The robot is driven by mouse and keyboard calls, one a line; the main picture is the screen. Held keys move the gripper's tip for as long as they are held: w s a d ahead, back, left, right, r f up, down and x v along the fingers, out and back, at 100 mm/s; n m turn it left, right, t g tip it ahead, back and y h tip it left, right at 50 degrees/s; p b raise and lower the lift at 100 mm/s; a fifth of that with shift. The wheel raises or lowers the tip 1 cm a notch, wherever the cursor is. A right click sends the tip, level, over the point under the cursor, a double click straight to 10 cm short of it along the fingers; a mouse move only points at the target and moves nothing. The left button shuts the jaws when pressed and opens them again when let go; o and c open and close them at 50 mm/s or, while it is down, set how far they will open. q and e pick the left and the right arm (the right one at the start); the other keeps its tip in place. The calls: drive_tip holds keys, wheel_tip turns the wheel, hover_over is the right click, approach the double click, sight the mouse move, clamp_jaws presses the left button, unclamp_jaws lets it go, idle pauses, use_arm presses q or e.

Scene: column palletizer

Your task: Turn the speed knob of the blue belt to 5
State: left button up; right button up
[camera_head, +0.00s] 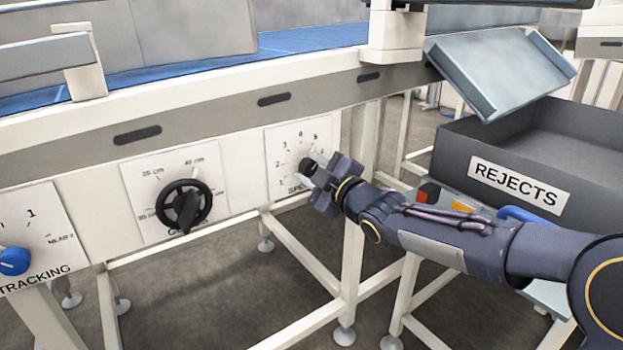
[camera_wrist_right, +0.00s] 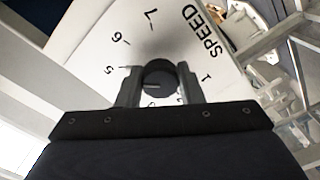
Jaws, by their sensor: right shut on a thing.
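The SPEED dial plate (camera_head: 278,146) is on the front of the blue belt's (camera_head: 310,38) frame. My right gripper (camera_head: 318,172) reaches it from the right and hides most of the knob in the head view. In the right wrist view, the dark round speed knob (camera_wrist_right: 160,76) sits between the two fingers of my right gripper (camera_wrist_right: 160,88), which is shut on it. A short pale mark on the knob lies towards its left side, roughly towards the 5; its exact reading is hard to tell. The 5, 6, 7 and 1 show around it. My left gripper is not in view.
Left of the speed dial is a plate with a black handwheel (camera_head: 184,206), and further left a blue TRACKING knob (camera_head: 14,261). A grey REJECTS bin (camera_head: 456,166) stands at the right, near my right arm. Frame legs stand below the panel.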

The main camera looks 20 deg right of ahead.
drive_tip(key=shift+n, duration=0.4)
drive_tip(key=o, duration=1)
drive_tip(key=shift+c, duration=0.2)
drive_tip(key=shift+s, duration=0.1)
drive_tip(key=p+v, duration=0.1)
drive_tip(key=v, duration=0.6)
drive_tip(key=shift+s+d, duration=0.15)
drive_tip(key=shift+s, duration=0.15)
drive_tip(key=shift+d, duration=0.1)
